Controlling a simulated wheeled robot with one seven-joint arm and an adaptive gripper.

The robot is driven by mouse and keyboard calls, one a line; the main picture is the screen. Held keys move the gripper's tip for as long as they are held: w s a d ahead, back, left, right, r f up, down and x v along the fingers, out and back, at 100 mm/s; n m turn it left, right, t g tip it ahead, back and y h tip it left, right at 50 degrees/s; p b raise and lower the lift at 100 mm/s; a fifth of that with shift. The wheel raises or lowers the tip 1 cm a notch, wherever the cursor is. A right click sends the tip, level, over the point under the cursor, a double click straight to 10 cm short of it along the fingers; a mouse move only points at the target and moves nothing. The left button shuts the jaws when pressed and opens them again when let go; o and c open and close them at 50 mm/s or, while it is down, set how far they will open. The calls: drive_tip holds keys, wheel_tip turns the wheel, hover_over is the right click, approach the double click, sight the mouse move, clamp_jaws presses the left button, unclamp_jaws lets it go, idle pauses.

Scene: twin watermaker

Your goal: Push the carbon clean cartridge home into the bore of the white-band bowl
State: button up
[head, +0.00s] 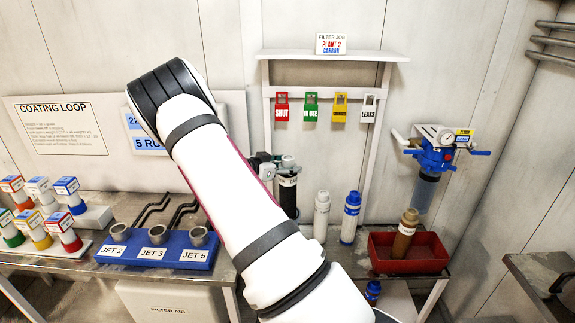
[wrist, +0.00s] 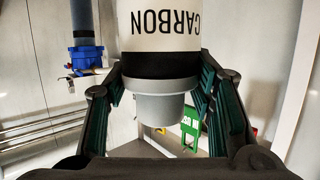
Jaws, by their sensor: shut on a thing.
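My gripper (wrist: 160,68) is shut on the carbon cartridge (wrist: 165,30). In the wrist view it has a white band lettered CARBON, a black ring and a grey stepped end, with a finger on each side. The wrist picture appears upside down. In the head view my gripper (head: 268,166) is partly hidden behind my arm. A black upright body with a white label (head: 287,181) and a pale top stands at the gripper, clear of the other bottles. I cannot make out the white-band bowl's bore or how deep the cartridge sits in it.
A white bottle (head: 321,216) and a blue-banded one (head: 350,217) stand close on the right. A red tray (head: 388,262) holds a brown cartridge (head: 405,235). A blue filter head (head: 436,156) hangs on the wall. A blue jet rack (head: 158,252) stands left.

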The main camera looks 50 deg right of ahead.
drive_tip(key=shift+f+b, duration=0.5)
drive_tip(key=shift+f, duration=8.15)
drive_tip(key=shift+r, duration=0.1)
